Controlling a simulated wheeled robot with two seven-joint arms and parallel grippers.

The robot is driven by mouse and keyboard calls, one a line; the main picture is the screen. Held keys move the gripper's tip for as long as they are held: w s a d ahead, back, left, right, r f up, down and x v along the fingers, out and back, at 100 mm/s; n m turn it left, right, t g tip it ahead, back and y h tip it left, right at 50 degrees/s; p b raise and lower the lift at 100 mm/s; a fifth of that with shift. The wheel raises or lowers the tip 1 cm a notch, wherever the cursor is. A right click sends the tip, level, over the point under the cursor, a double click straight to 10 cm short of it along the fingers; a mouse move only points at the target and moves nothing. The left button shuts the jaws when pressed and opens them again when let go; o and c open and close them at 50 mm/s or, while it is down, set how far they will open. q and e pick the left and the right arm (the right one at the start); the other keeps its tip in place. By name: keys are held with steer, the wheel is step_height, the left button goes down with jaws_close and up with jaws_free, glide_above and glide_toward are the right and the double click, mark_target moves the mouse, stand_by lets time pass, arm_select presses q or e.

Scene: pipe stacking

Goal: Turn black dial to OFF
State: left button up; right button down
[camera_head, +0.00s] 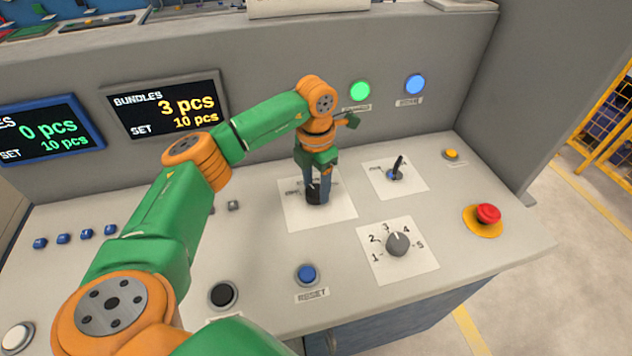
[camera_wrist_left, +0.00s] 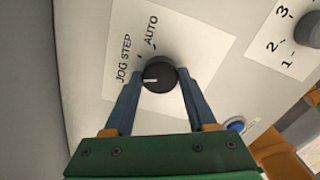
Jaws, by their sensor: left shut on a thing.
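The black dial (camera_wrist_left: 160,70) sits on a white label plate (camera_wrist_left: 205,40) with the words JOG STEP and AUTO. In the left wrist view its white mark points left, near the start of JOG. I cannot read the word OFF. My left gripper (camera_wrist_left: 158,80) reaches down with one blue finger on each side of the dial and is shut on it. In the head view the dial (camera_head: 315,197) shows below the fingers of my left gripper (camera_head: 317,187), which hide part of it and its labels. My right gripper is not in view.
A grey numbered knob (camera_head: 398,244), a small black-lever switch (camera_head: 395,170), a red emergency button (camera_head: 488,213) and a blue RESET button (camera_head: 307,274) stand on the console nearby. Display screens (camera_head: 166,108) and lit green (camera_head: 360,91) and blue (camera_head: 415,84) buttons are on the panel behind.

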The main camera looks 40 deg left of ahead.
mark_target(315, 189)
arm_select(q)
steer(key=n, duration=0.4)
steer(key=shift+p, duration=0.4)
steer(key=shift+n, duration=1.8)
steer(key=shift+n+p, duration=0.3)
steer(key=o, duration=1.4)
step_height(315, 189, up, 7)
steer(key=shift+r+b, duration=0.1)
steer(key=shift+b, duration=0.65)
steer(key=shift+a, duration=0.1)
